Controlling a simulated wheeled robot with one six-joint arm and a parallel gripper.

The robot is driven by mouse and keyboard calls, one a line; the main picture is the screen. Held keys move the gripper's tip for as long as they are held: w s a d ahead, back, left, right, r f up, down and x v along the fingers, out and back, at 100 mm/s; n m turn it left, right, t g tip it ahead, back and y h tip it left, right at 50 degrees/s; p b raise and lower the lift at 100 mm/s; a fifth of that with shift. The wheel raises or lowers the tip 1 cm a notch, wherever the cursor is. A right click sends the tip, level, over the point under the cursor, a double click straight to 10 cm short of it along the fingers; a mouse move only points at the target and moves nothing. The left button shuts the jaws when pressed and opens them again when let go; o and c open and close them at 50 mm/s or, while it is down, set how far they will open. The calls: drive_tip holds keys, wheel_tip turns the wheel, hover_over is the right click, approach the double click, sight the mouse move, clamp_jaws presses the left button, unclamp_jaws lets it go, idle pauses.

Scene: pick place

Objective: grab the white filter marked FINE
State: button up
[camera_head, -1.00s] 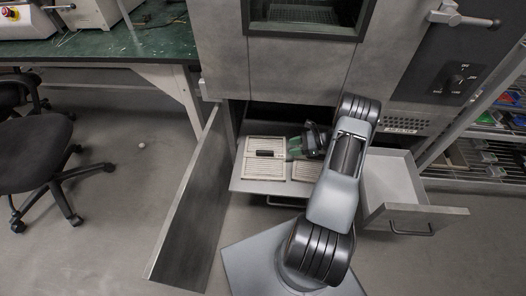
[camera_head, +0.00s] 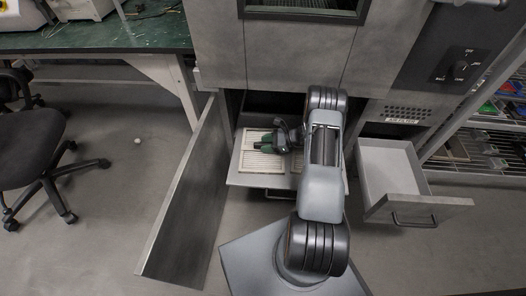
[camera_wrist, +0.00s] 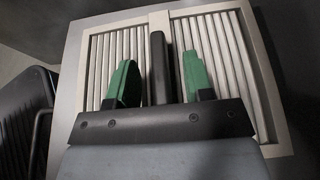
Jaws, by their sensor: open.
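A white slatted filter (camera_head: 258,165) lies on the left of the pulled-out drawer (camera_head: 236,178) in the head view. It fills much of the wrist view (camera_wrist: 228,55), with a black bar handle (camera_wrist: 158,65) upright in that picture. My gripper (camera_head: 262,144) is over this filter, its green fingers open. In the wrist view my gripper (camera_wrist: 160,75) has one finger on each side of the handle, with gaps between. A second pale filter (camera_head: 297,163) lies to the right, mostly hidden by my arm. No FINE marking is readable on either.
An open cabinet door (camera_head: 182,195) stands left of the drawer. Another open drawer (camera_head: 390,170), empty, is at the right. A black chair (camera_head: 30,135) and green-topped bench (camera_head: 100,35) are at far left; the floor between is mostly clear.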

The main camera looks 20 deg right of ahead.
drive_tip(key=shift+w+a+f, duration=0.15)
drive_tip(key=shift+a, duration=0.2)
drive_tip(key=shift+c, duration=0.5)
clamp_jaws()
